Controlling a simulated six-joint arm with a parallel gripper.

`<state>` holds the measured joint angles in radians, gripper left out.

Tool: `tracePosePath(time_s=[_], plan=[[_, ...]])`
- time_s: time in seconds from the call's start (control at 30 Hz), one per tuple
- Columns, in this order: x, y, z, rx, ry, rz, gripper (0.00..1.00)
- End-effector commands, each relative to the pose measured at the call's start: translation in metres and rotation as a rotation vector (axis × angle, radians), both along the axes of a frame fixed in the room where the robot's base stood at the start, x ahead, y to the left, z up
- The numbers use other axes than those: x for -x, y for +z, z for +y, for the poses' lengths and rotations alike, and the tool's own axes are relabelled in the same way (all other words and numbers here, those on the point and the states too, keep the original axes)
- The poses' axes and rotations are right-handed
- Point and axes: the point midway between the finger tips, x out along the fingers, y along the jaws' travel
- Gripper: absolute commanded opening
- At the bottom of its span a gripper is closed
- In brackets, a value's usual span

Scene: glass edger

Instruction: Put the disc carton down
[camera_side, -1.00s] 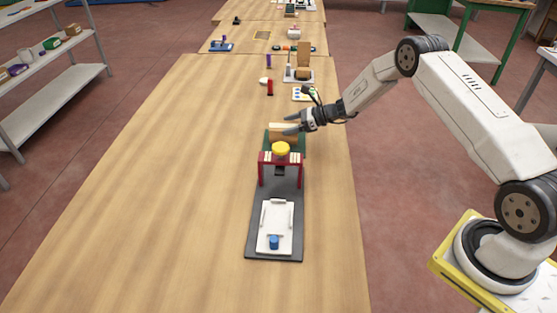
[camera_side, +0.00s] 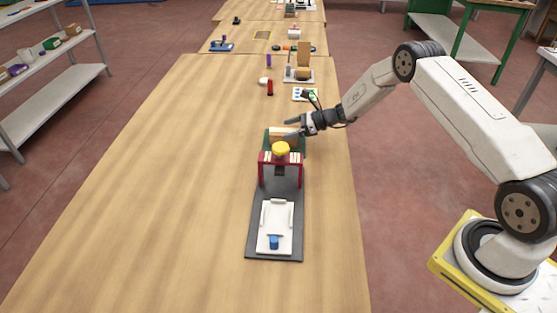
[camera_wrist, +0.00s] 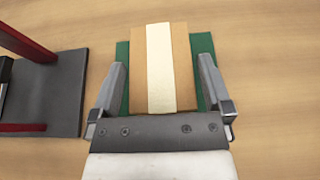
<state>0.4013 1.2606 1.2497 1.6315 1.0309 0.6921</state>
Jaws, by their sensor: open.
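The disc carton (camera_wrist: 142,70) is a tan box with a pale strip (camera_wrist: 161,70) down its middle. It lies on a green mat or base (camera_wrist: 204,45), whose edges show on both sides of it in the wrist view. In the side view the carton (camera_side: 278,136) sits just behind the red frame. My gripper (camera_wrist: 161,85) is open, with one finger on each side of the carton and a gap visible to each finger. In the side view my gripper (camera_side: 290,128) is at the carton and partly covers it.
Small items stand farther back. The table's left side is clear.

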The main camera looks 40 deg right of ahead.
Motion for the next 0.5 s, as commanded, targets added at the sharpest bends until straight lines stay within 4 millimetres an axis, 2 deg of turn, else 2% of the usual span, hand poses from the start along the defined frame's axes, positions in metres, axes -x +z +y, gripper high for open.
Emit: tracePosePath(time_s=[0.27, 0.5], plan=[[0.012, 0.009, -0.013, 0.0, -0.002, -0.001, 1.0], [0.036, 0.023, -0.037, 0.0, -0.003, 0.0, 1.0]])
